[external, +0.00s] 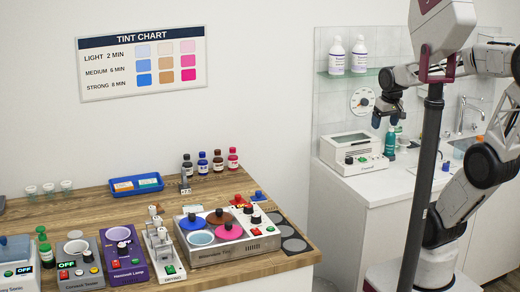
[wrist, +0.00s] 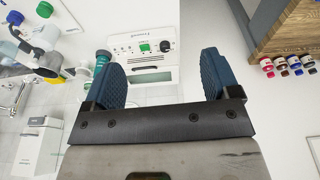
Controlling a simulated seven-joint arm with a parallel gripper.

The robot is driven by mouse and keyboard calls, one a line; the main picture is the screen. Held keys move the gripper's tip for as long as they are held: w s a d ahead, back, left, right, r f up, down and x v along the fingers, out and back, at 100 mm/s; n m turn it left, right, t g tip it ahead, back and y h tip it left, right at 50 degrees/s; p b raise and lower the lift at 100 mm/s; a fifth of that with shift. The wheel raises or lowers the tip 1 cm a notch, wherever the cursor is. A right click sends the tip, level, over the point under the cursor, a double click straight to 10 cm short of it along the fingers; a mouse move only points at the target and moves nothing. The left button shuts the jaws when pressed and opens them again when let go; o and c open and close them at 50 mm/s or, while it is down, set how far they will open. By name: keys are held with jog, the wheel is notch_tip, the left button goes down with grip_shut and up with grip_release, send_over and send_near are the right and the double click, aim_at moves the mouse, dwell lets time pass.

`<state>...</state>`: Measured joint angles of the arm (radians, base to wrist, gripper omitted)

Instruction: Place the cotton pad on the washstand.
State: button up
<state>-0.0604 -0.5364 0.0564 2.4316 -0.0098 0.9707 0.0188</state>
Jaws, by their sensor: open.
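The washstand (external: 352,205) is the white cabinet with a white top at the right in the external view, with a tap (external: 461,115) at its far side. My gripper (external: 385,121) hangs above its top, pointing down, close to a green bottle (external: 390,142). In the wrist view my gripper (wrist: 162,64) is open, its two blue fingers wide apart with nothing between them. I cannot make out a cotton pad for certain in either view.
The wooden table (external: 85,205) at the left carries testers, a lamp, a blue tray (external: 137,184) and several small bottles. The white device (external: 352,150) takes up the washstand's left part. A glass shelf (external: 345,73) with two white bottles is above.

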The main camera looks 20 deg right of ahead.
jog(key=s+d+f, duration=0.2)
jog(key=s+f, duration=0.1)
jog(key=s, duration=0.2)
jog(key=shift+s+d+f+m, duration=0.2)
jog(key=shift+s+f+m, duration=0.05)
jog(key=shift+f+m, duration=0.15)
jog(key=shift+o, duration=0.6)
